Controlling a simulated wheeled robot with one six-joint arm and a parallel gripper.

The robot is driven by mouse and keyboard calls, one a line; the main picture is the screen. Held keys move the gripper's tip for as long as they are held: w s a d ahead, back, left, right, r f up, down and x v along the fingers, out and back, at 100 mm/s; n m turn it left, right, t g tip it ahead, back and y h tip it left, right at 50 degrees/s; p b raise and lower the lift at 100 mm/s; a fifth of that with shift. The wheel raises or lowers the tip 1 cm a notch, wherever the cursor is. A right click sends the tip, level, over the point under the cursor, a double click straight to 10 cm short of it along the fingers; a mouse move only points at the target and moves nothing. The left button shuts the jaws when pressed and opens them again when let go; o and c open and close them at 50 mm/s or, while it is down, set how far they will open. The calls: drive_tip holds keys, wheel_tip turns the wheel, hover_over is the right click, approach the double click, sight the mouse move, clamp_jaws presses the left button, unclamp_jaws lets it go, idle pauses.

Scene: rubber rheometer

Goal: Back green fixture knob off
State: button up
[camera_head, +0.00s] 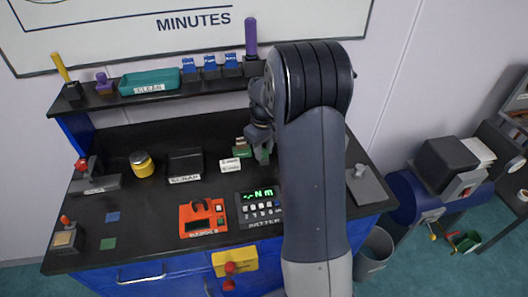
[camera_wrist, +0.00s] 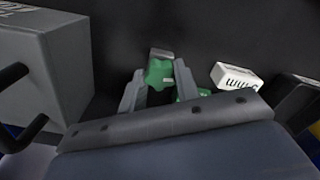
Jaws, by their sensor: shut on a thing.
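The green fixture (camera_head: 242,147) stands toward the back right of the black bench, next to a small white labelled block (camera_head: 229,165). In the wrist view its green lobed knob (camera_wrist: 159,73) sits between the two grey fingers of my gripper (camera_wrist: 160,86). My gripper is shut on the knob, one finger at each side. More green of the fixture shows low behind my wrist (camera_wrist: 192,94). In the head view my arm hides much of the fixture, and my gripper (camera_head: 262,150) shows only in part.
A grey box-like machine with dark handles (camera_wrist: 45,65) stands left in the wrist view. An orange device (camera_head: 203,217) and a black panel with a green display (camera_head: 259,201) lie in front. A shelf with a teal tray (camera_head: 150,82) runs behind.

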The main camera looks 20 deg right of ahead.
drive_tip(key=n, duration=0.4)
drive_tip(key=shift+n, duration=0.3)
drive_tip(key=n, duration=0.4)
drive_tip(key=shift+n, duration=0.3)
drive_tip(key=n, duration=0.4)
drive_tip(key=shift+n, duration=0.3)
idle(0.3)
